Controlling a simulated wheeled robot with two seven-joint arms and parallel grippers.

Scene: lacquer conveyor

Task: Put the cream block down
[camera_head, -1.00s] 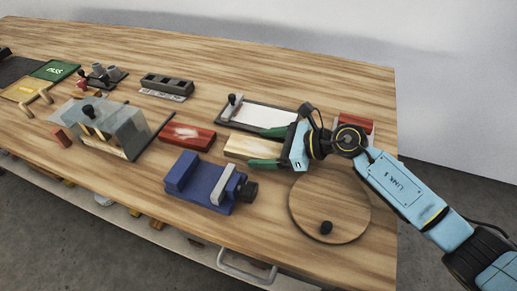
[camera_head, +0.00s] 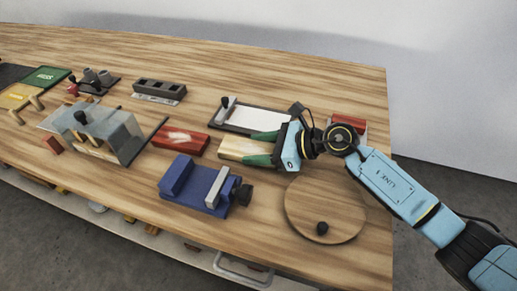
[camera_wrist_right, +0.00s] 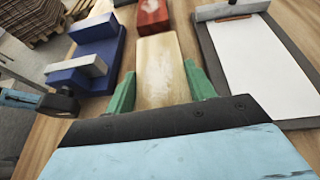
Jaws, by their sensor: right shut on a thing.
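The cream block (camera_head: 234,148) has a pale, worn top and lies level between the blue vise and the white-topped board. My right gripper (camera_head: 263,148) is shut on its near end, with one green finger along each long side. The right wrist view shows the block (camera_wrist_right: 160,62) between the fingers (camera_wrist_right: 162,92), its far end sticking out past them. I cannot tell whether the block rests on the table or is held just above it. My left gripper is not in view.
A blue vise (camera_head: 187,178) and a round wooden disc (camera_head: 330,200) stand at the front. A red block (camera_head: 180,139) lies beyond the cream block's far end. A white-topped board (camera_head: 262,118) lies behind. The table (camera_head: 300,85) is bare toward the back.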

